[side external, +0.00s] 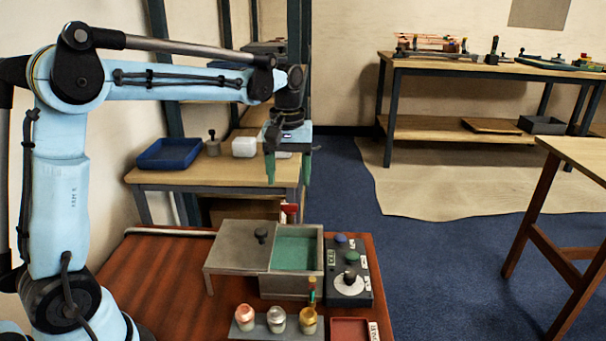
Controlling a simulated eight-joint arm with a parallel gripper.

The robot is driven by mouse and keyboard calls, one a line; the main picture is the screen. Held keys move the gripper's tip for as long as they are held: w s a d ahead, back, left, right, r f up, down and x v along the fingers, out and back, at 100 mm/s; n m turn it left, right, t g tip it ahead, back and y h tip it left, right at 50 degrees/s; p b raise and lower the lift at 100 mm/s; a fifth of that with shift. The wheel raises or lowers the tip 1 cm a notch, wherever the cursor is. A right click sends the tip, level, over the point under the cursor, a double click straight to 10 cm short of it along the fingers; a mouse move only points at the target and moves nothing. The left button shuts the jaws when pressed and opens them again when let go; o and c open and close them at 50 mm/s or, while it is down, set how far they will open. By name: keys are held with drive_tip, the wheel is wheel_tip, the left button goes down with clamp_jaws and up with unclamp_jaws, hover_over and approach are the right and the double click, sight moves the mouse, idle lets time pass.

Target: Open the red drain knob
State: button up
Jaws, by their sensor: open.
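My gripper (288,168) is open and empty. Its two green fingers point down, in the air above the far side of the red-brown table. A small red part (290,209) shows below it, just behind a grey box with a green inside (296,248). I cannot tell whether this red part is the drain knob. A copper pipe assembly (432,43) sits far off on the back bench, too small to show a knob clearly.
A grey lid-like panel with a black knob (261,235) adjoins the box. A dark control panel (348,279) stands to its right. Several jars (277,319) and a red tray (349,330) are in front. A wooden side table with a blue tray (176,153) is behind.

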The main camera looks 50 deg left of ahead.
sight(290, 204)
wheel_tip(290, 204, down, 7)
drive_tip(key=shift+r, duration=0.2)
idle(0.3)
drive_tip(key=c, duration=1.1)
drive_tip(key=shift+o, duration=0.2)
